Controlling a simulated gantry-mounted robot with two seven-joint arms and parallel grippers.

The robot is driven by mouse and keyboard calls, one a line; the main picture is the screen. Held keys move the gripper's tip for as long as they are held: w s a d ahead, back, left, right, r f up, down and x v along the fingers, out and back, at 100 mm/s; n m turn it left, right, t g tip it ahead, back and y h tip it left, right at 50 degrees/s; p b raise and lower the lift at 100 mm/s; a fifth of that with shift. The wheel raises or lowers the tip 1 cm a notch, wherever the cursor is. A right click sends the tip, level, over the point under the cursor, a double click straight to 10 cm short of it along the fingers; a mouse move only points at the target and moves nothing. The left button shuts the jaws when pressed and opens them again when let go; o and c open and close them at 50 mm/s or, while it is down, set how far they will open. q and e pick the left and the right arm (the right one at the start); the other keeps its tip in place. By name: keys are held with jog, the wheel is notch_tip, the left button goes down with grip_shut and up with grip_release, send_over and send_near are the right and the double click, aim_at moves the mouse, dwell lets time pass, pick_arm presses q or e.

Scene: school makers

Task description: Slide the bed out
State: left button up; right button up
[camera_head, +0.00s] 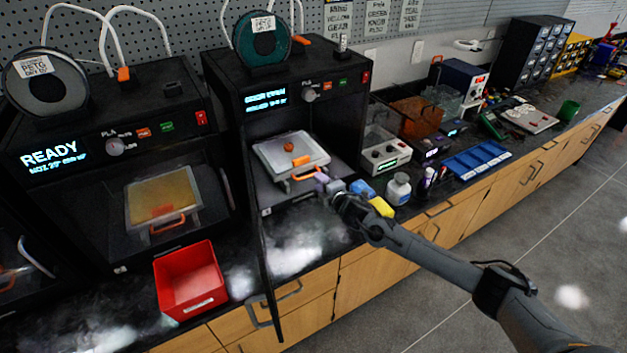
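The bed (276,152) is a pale plate in the open chamber of the middle printer (225,75). My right gripper (325,182) is just right of the handle, at the front of the chamber. It is too small to tell whether its fingers are open or touch the handle. My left gripper is not in view.
The printer's dark door (264,255) stands open toward the front. A red bin (190,280) is on the counter to its left. A white bottle (398,189), a yellow item (381,207) and a blue tray (476,160) are to the right. The left printer (120,150) is shut.

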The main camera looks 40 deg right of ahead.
jog(key=shift+b+x, duration=0.65)
jog(key=shift+x, duration=1.9)
jog(key=shift+c, duration=0.2)
grip_shut()
